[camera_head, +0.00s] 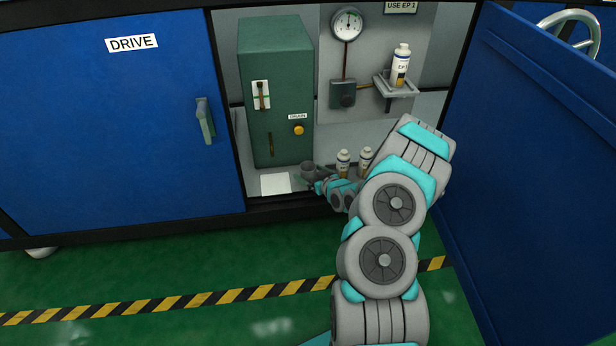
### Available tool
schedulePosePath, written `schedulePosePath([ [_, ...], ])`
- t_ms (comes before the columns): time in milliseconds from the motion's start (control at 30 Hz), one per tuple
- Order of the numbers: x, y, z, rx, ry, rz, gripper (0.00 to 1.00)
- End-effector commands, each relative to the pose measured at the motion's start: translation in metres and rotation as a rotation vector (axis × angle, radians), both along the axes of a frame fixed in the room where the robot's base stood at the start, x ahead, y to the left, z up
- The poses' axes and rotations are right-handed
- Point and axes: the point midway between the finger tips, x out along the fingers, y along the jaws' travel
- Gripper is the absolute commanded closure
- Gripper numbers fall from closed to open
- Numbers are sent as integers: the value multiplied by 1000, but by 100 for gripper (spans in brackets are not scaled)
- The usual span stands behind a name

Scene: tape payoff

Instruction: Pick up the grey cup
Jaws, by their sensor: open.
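The grey cup (307,167) is small in the head view. It stands on the floor of the open cabinet, just right of the green box's foot. My gripper (304,180) is low at the cabinet's front edge, right at the cup's near side, with its fingers pointing left. It is open. The fingers are small and dark here, and I cannot tell whether they touch the cup or reach around it. The lower part of the cup is partly hidden by the gripper.
Two white bottles (343,162) (365,160) stand close behind my wrist. A white sheet (275,183) lies left of the cup. The green box (275,95) rises behind. Another bottle (401,65) sits on a wall shelf (396,88). An open blue door (545,160) bounds the right.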

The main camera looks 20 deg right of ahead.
Motion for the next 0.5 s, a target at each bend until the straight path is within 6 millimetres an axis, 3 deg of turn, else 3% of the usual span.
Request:
schedulePosePath([
  [400,12,2,-4,2,0,-1,0],
  [500,11,2,-4,2,0,-1,10],
])
